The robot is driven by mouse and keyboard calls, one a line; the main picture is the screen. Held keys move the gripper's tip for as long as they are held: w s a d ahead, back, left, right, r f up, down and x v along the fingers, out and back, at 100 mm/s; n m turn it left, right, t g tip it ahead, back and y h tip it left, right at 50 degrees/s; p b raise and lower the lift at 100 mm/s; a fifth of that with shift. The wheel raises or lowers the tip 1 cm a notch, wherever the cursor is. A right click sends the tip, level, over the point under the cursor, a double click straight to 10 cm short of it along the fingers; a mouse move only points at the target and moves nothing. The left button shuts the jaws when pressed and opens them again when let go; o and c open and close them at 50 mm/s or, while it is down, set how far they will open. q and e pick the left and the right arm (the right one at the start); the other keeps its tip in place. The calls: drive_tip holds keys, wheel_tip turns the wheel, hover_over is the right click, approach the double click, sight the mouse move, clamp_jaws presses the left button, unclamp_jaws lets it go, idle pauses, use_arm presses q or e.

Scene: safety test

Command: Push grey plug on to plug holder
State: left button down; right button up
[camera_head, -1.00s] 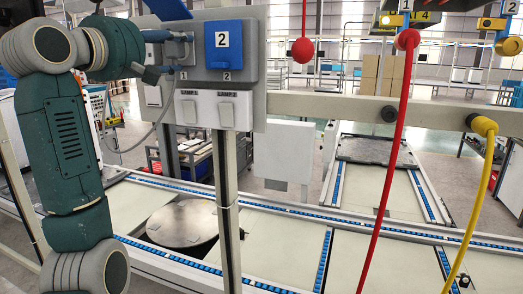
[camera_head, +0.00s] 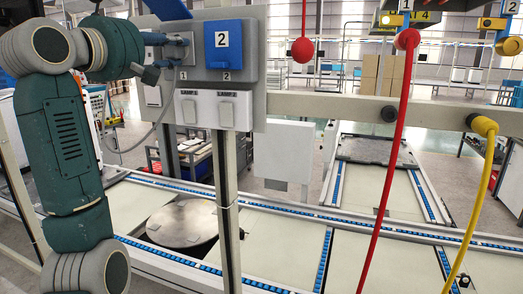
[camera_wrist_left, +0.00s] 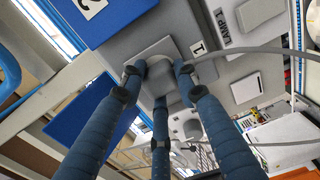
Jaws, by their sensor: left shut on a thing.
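The grey plug (camera_head: 180,50) is at the holder marked 1 on the grey panel, with its grey cable hanging down. In the left wrist view the plug (camera_wrist_left: 161,80) sits between my three blue fingers, in front of the square grey plug holder (camera_wrist_left: 148,52). It looks close against the holder, but I cannot tell whether it is fully seated. My left gripper (camera_head: 164,55) reaches in from the left and is shut on the plug. Its fingertips (camera_wrist_left: 158,78) surround the plug in the left wrist view. My right gripper is not in view.
A blue cover marked 2 (camera_head: 224,50) is just right of the plug. White lamp boxes (camera_head: 215,109) sit below. A horizontal rail (camera_head: 330,106) runs right. Red (camera_head: 391,140) and yellow (camera_head: 472,200) cables hang at the right. The grey cable (camera_wrist_left: 250,50) loops near my fingers.

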sight(169, 49)
use_arm(q)
drive_tip(key=shift+b+v, duration=1.1)
drive_tip(key=shift+v, duration=1.95)
drive_tip(key=shift+r, duration=0.1)
